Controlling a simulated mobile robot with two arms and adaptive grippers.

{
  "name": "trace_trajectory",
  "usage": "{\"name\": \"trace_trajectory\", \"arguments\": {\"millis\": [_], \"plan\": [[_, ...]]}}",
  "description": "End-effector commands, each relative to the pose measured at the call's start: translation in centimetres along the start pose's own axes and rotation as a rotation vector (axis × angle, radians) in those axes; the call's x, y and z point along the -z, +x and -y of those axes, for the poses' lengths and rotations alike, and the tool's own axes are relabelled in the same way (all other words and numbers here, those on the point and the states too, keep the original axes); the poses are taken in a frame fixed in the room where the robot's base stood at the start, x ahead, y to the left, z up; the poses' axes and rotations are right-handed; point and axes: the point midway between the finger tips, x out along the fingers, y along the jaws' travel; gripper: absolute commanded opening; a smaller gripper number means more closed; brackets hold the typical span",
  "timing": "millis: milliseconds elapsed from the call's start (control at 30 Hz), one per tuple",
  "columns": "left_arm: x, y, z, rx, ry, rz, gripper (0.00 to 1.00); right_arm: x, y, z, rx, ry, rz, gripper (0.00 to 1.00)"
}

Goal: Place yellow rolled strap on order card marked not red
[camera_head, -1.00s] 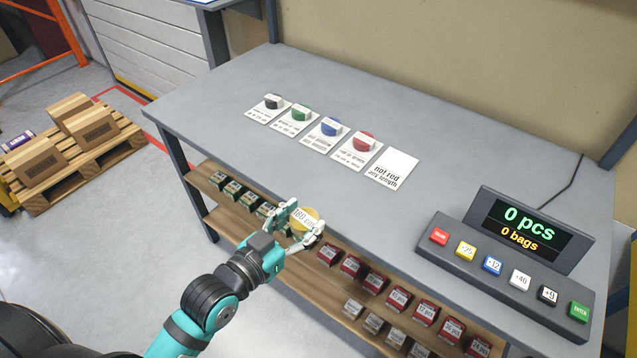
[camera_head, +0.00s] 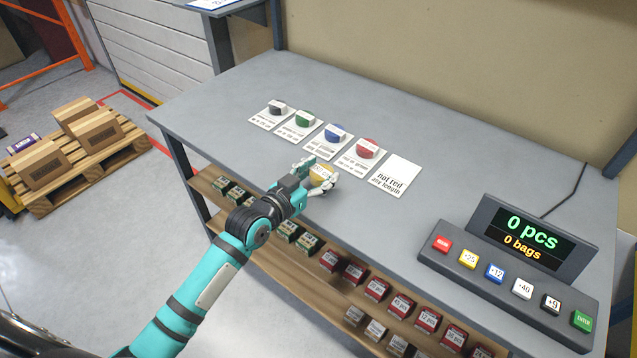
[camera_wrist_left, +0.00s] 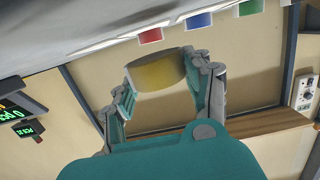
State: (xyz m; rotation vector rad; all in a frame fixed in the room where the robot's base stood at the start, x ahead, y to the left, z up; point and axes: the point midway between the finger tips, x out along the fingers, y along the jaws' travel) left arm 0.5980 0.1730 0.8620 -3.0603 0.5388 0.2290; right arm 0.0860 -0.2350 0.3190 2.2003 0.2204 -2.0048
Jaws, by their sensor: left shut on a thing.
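The yellow rolled strap (camera_head: 321,174) is held in my left gripper (camera_head: 320,178), which is shut on it above the table's front part. In the left wrist view the strap (camera_wrist_left: 158,72) sits between the two fingers (camera_wrist_left: 165,85). The order card marked "not red, any length" (camera_head: 398,172) lies flat at the right end of the card row and is bare. The gripper is to the left of and nearer than this card, apart from it. My right gripper is not in view.
Cards to the left carry a black (camera_head: 277,108), a green (camera_head: 303,118), a blue (camera_head: 336,132) and a red strap (camera_head: 368,147). A counter console (camera_head: 510,262) reading 0 pcs and 0 bags stands at the right. Shelves with small boxes (camera_head: 376,289) run below the front edge.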

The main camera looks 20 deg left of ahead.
Motion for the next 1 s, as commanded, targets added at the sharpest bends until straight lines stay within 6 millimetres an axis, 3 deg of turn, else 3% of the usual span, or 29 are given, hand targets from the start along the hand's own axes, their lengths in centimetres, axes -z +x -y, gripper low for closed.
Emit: {"name": "trace_trajectory", "arguments": {"millis": [100, 200, 633, 667, 700, 800, 1000], "plan": [[-2.2, 0.3, 0.1, 0.001, -0.001, 0.004, 0.18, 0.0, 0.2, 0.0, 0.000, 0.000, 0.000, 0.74], [-2.7, 0.4, 0.1, 0.000, 0.001, 0.001, 0.18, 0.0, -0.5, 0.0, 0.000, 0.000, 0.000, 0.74], [-3.6, 0.5, 0.0, 0.001, 0.001, -0.001, 0.18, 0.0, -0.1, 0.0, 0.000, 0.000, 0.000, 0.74], [-3.5, 0.5, 0.0, 0.001, 0.001, -0.001, 0.54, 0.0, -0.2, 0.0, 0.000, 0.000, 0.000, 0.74], [-3.5, 0.5, 0.0, 0.001, 0.001, 0.000, 0.59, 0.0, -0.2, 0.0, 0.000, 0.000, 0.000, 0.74], [-3.5, 0.5, 0.0, 0.001, 0.001, 0.000, 0.73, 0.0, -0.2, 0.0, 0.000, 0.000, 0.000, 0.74], [-3.4, 0.5, 0.0, 0.001, 0.001, 0.000, 0.74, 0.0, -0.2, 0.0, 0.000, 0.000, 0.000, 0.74]]}}
